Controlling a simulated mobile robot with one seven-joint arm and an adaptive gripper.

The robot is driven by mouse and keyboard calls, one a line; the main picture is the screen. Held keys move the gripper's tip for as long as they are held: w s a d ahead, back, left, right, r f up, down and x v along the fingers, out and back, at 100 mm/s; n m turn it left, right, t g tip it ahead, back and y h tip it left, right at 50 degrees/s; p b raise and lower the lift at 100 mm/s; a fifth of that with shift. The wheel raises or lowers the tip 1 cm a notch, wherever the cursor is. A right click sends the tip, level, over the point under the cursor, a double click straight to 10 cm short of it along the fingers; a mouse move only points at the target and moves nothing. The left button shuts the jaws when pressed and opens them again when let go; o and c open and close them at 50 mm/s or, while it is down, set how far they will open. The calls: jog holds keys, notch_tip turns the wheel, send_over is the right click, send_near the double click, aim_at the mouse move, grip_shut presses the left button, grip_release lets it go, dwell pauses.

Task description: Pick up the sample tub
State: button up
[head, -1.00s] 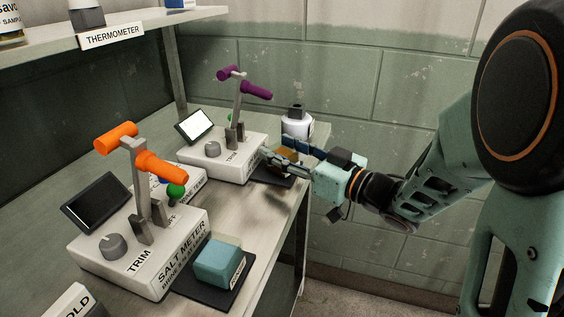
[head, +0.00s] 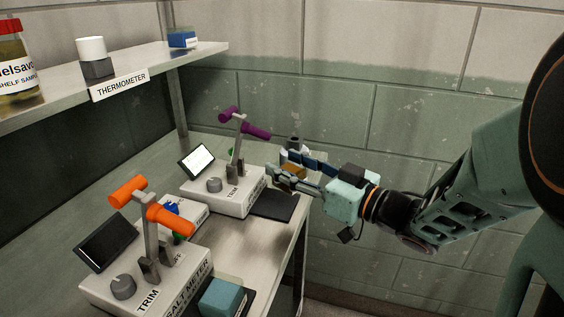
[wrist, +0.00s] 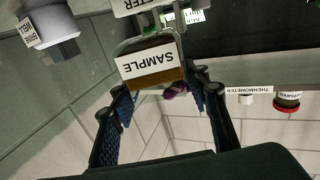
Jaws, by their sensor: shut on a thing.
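The sample tub (head: 293,171) is a small amber-brown tub, held between the fingers of my gripper (head: 286,168) at the far end of the bench. In the wrist view the tub (wrist: 150,74) shows an upside-down white SAMPLE label and sits between the two fingertips (wrist: 158,86). My gripper is shut on it. In the head view the fingers partly cover the tub, and it appears raised above the bare dark pad (head: 273,205) beside the purple-handled meter (head: 222,193).
An orange-handled salt meter (head: 150,285) and a teal block (head: 222,297) are nearer. A shelf (head: 150,72) with a THERMOMETER label runs along the upper left. The block wall is close behind the bench.

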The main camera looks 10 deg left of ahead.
jog(key=s+d+r+p, duration=0.3)
jog(key=s+d+r, duration=0.3)
jog(key=s+d, duration=0.1)
jog(key=shift+s, duration=0.4)
jog(key=shift+d, duration=0.1)
